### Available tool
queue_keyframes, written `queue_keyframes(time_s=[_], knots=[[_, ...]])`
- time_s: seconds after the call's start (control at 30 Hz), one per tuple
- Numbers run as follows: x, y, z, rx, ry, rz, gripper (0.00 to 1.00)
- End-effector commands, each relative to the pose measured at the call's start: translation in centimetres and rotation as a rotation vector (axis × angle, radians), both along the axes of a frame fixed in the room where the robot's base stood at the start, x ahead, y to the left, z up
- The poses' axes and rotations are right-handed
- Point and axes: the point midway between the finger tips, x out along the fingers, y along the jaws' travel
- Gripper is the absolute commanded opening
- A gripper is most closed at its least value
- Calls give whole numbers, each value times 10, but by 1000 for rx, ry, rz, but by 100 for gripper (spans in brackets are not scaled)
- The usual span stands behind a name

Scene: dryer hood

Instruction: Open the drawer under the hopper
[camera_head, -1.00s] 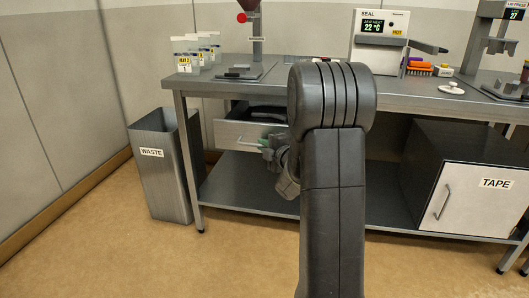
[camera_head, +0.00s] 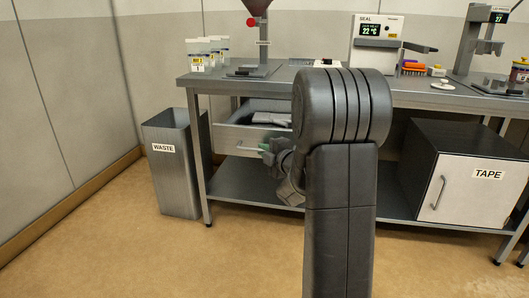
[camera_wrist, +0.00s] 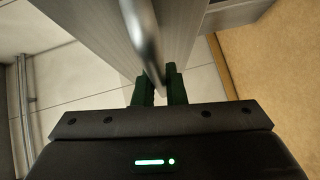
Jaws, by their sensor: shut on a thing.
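The drawer (camera_head: 238,139) under the bench top, below the hopper (camera_head: 258,7), is pulled partly out, and dark and grey contents show inside it. My gripper (camera_head: 266,151) is at the drawer's front, with my arm hiding the drawer's right part. In the wrist view the two dark green fingers (camera_wrist: 160,88) are shut on the bar handle (camera_wrist: 143,40) of the drawer. The drawer front (camera_wrist: 100,22) shows beside the handle.
A grey waste bin (camera_head: 172,180) stands left of the bench (camera_head: 205,80). A TAPE cabinet (camera_head: 465,190) sits on the lower shelf at right. Pouches (camera_head: 198,55) and a SEAL machine (camera_head: 375,40) stand on top. The floor in front is clear.

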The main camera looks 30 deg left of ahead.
Motion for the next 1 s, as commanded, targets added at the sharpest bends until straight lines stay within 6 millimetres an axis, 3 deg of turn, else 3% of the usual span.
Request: queue_keyframes(time_s=[0.13, 0.17, 0.27, 0.67, 1.0], knots=[[0, 0, 0, -1, 1, -1, 0], [0, 0, 0, -1, 1, -1, 13], [0, 0, 0, -1, 1, -1, 32], [-4, -7, 2, 0, 0, -1, 33], [-39, -68, 14, 0, 1, -5, 33]])
